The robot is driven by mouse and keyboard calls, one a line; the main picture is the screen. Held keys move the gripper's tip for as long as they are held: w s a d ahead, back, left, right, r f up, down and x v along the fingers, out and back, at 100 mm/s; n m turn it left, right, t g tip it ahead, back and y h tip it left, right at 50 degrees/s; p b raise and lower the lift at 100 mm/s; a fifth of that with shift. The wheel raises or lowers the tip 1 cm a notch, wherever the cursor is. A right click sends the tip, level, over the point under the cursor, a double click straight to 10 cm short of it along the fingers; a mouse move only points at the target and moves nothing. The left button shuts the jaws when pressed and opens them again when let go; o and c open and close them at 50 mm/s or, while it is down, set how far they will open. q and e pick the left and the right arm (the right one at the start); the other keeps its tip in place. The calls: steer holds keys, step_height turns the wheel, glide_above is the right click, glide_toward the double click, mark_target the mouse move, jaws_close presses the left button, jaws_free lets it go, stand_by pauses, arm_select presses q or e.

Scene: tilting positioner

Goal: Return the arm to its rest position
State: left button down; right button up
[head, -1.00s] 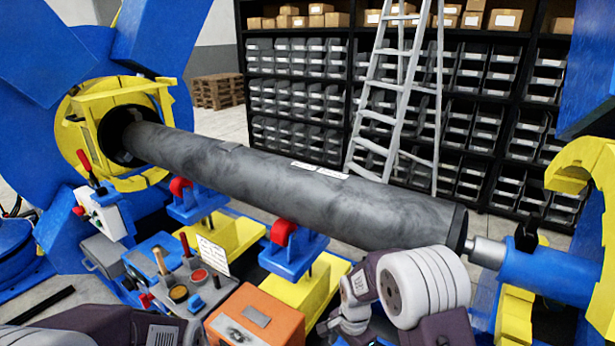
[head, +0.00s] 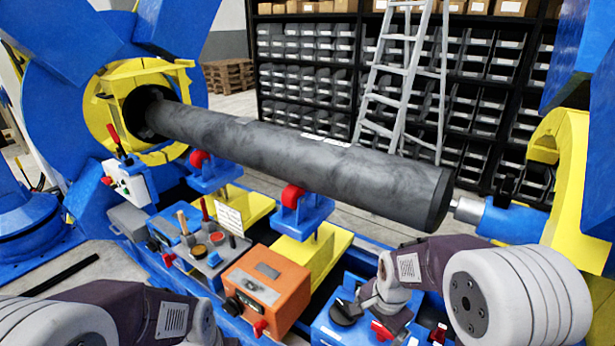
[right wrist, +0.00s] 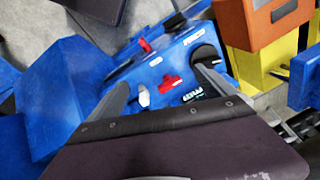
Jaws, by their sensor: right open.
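My right arm comes in at the lower right of the head view. In the right wrist view my right gripper (right wrist: 165,90) is open with nothing between its fingers. Its fingers point over a blue control panel (right wrist: 150,72), with a red switch (right wrist: 170,84) and a black knob (right wrist: 208,56) near them; contact cannot be told. The panel also shows in the head view (head: 335,325), partly behind my right arm. My left arm shows at the lower left of the head view; its gripper is out of sight.
A long dark grey cylinder (head: 300,155) lies between a blue and yellow chuck (head: 110,105) and a blue tailstock (head: 515,222), over red rollers. An orange box (head: 265,290) and a lever console (head: 205,245) stand in front. Shelves and a ladder (head: 400,90) stand behind.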

steer(key=s+d+n, duration=0.1)
steer(key=s+n, duration=0.9)
steer(key=s, duration=0.1)
steer(key=shift+d+f, duration=0.2)
steer(key=shift+d, duration=0.15)
stand_by(1.8)
